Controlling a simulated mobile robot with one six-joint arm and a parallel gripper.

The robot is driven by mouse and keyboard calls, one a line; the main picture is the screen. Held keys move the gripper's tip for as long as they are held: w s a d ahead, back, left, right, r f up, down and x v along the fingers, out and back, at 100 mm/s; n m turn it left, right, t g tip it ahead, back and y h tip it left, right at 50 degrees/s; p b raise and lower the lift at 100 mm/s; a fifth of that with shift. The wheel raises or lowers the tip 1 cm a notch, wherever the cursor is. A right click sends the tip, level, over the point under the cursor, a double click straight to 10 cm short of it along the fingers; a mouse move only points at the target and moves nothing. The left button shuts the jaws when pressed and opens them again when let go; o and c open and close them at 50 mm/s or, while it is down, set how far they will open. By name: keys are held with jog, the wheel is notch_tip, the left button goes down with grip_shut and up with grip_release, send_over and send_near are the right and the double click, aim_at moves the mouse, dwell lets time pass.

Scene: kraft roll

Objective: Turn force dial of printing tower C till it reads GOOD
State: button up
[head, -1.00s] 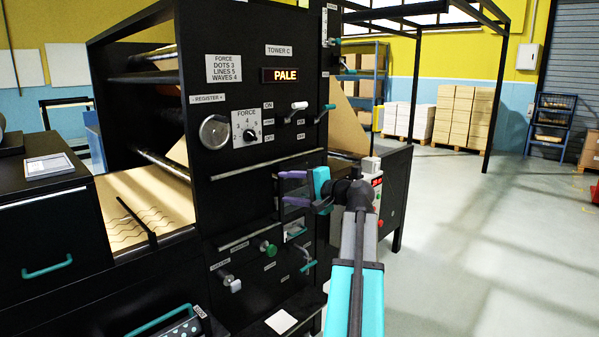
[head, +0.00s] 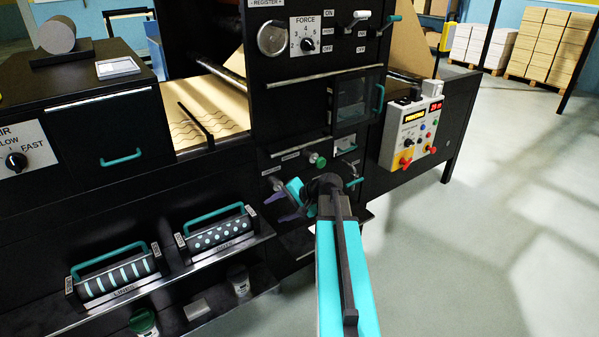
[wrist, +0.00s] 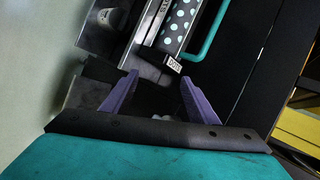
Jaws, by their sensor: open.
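The force dial (head: 308,45) is a black knob on a white numbered plate, high on the black front of the printing tower (head: 290,90). Its pointer setting is too small to read surely. The tower's name label and reading display are out of view now. My gripper (head: 274,207) has purple fingers and is low in front of the tower, well below the dial and apart from it. In the wrist view, my gripper (wrist: 159,78) is open with nothing between the fingers; that view does not show the dial.
A round metal knob (head: 272,38) sits left of the dial and a lever (head: 355,18) right of it. Below are a windowed door (head: 355,100) and a green knob (head: 317,160). Rollers marked dots (head: 215,235) and lines (head: 115,280) lie on a shelf. Floor at right is clear.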

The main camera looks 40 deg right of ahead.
jog(key=s+a+f+n+g, duration=0.35)
jog(key=s+a+f, duration=0.25)
jog(key=a+f, duration=0.6)
jog(key=s+a+f+n+g, duration=0.35)
jog(key=s+a+f, duration=0.25)
jog(key=a+f, duration=0.65)
jog(key=s+a+f+n+g+h, duration=0.1)
jog(key=s+a+f+n+g, duration=0.1)
jog(key=s+f, duration=0.3)
jog(key=s+a+f+n+g+h, duration=0.1)
jog(key=s+f, duration=0.4)
jog(key=s, duration=0.6)
jog(key=s+a+f+n+g+h, duration=0.1)
jog(key=s+a+f+n+g, duration=0.2)
jog(key=s, duration=0.6)
notch_tip(320, 180, down, 2)
jog(key=shift+a+f+n+g+h, duration=0.1)
jog(key=shift+a+n+g+h, duration=0.25)
jog(key=shift+g, duration=0.25)
